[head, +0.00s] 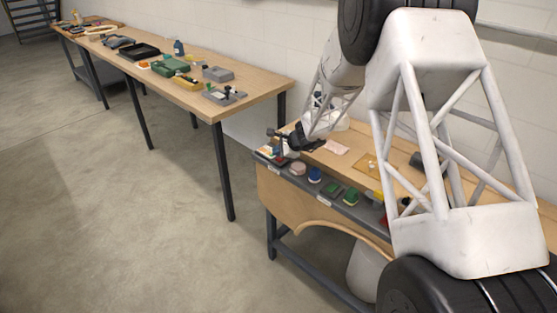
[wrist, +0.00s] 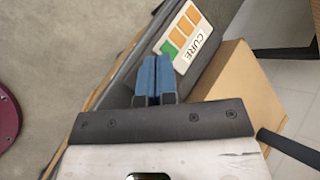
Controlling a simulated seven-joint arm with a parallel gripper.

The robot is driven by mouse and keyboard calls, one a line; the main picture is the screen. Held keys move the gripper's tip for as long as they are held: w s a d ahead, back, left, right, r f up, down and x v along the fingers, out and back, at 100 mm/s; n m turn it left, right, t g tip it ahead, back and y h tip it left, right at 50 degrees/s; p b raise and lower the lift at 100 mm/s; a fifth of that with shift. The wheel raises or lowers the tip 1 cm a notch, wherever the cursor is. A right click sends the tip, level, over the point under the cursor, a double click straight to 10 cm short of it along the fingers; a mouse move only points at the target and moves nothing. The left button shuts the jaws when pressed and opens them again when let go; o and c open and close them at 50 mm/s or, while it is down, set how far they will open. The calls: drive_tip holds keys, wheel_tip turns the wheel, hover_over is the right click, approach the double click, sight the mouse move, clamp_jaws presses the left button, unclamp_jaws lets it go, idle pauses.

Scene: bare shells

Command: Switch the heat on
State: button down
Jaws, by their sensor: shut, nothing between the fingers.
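My gripper (head: 279,143) is at the far-left end of the near workbench, above its front control strip (head: 304,182). In the wrist view its two blue fingers (wrist: 158,62) are together with nothing between them. Past the fingertips is a white label reading "CURE" (wrist: 183,45) with orange squares and one green square. The fingers appear beside the label; I cannot tell whether they touch the surface. No control marked for heat can be made out, and the area under my gripper is partly hidden in the head view.
A dark red round object (wrist: 8,115) is at the wrist view's left edge. A long table (head: 262,88) with several items stands behind. Open floor lies left.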

sight(279, 160)
drive_tip(key=shift+f, duration=0.7)
idle(1.1)
drive_tip(key=shift+r, duration=0.2)
idle(0.3)
drive_tip(key=shift+r, duration=0.5)
drive_tip(key=shift+r, duration=0.1)
drive_tip(key=shift+r, duration=2.4)
